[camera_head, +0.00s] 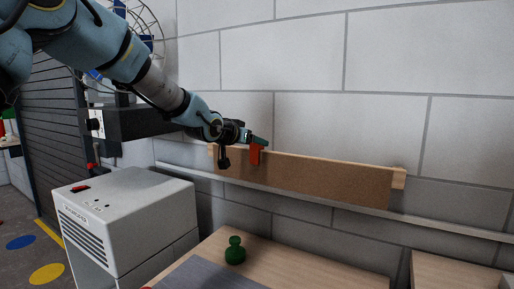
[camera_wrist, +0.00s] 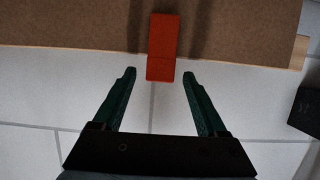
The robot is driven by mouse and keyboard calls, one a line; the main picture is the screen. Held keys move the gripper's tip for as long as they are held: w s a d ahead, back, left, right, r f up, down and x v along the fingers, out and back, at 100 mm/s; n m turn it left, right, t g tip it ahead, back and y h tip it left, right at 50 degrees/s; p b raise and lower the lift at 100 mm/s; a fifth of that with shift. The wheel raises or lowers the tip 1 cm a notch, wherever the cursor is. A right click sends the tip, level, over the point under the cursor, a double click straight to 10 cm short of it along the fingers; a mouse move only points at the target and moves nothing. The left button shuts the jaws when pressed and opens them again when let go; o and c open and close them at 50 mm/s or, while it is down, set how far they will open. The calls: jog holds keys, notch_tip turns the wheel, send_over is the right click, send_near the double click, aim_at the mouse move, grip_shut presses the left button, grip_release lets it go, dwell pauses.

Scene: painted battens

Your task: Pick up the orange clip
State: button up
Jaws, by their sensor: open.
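The orange clip (camera_head: 256,154) sits over the top edge of a brown wooden batten (camera_head: 310,182) that runs along the white block wall. In the wrist view the clip (camera_wrist: 162,48) is upright in the picture, lying across the batten's edge (camera_wrist: 75,25). My gripper (camera_wrist: 160,74) is open, with a dark green finger on each side of the clip's near end. Gaps show between the clip and both fingertips. In the head view my gripper (camera_head: 258,140) is at the clip's top, and one finger partly covers that area.
A green knobbed object (camera_head: 235,251) stands on a wooden table (camera_head: 300,266) with a grey mat below the batten. A white cabinet (camera_head: 130,222) stands at left, under a dark shelf-like box (camera_head: 140,121). A grey rail (camera_head: 330,204) runs along the wall.

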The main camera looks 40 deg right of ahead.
jog(key=shift+p+x, duration=0.4)
jog(key=shift+x, duration=1.05)
grip_shut()
